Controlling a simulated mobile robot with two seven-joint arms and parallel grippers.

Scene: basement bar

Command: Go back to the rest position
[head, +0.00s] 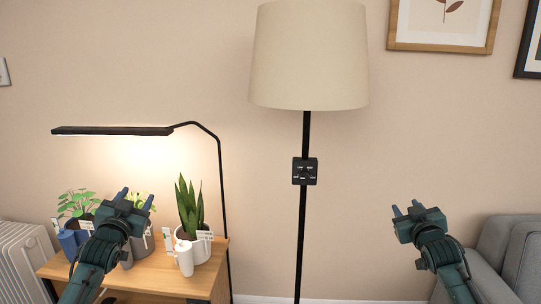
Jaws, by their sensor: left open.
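My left gripper (136,197) is in front of the wooden plant table at the lower left. Its two fingers point up and stand apart with nothing between them. It overlaps the plants in the picture, and I cannot tell how near it is to them. My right gripper (407,209) is raised at the lower right, in front of the bare wall and left of the grey sofa. Its fingers show a gap, and it holds nothing.
A wooden table (150,278) bears several potted plants, including a snake plant (190,208), and a white bottle (184,258). A black desk lamp (112,131) arches above. A floor lamp (309,55) with a control box (305,171) stands mid-view. A radiator (25,250) and sofa (500,255) flank.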

